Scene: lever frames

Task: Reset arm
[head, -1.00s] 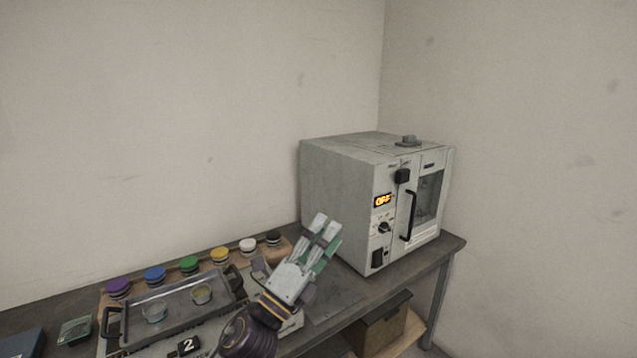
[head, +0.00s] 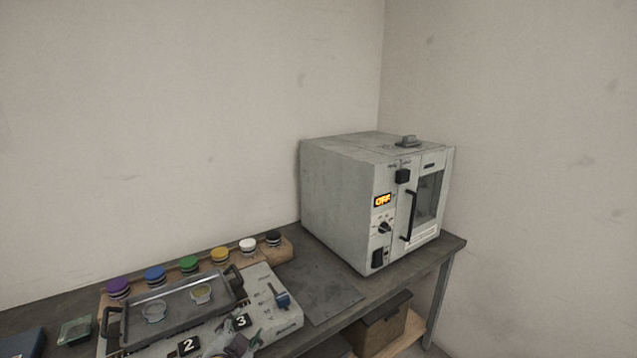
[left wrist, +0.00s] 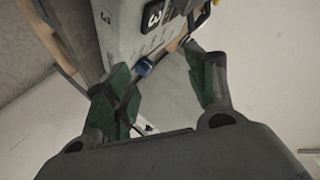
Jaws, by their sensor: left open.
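My left gripper (head: 240,343) shows only partly at the bottom edge of the head view, low by the front of the grey lever panel (head: 262,310). In the left wrist view its green-padded fingers (left wrist: 165,88) are spread apart with nothing between the tips. The panel also shows in the left wrist view (left wrist: 122,40), with its "3" label. A blue-handled lever (head: 282,299) stands on the panel's right part; a blue piece (left wrist: 144,67) shows beyond the fingers in the wrist view. My right gripper is in neither view.
A grey tray (head: 130,325) with two small dishes lies on the panel's left. Several coloured-lid jars (head: 189,264) line the back. An oven (head: 340,200) reading OFF, door shut, stands right. The bench (head: 325,285) between panel and oven is clear.

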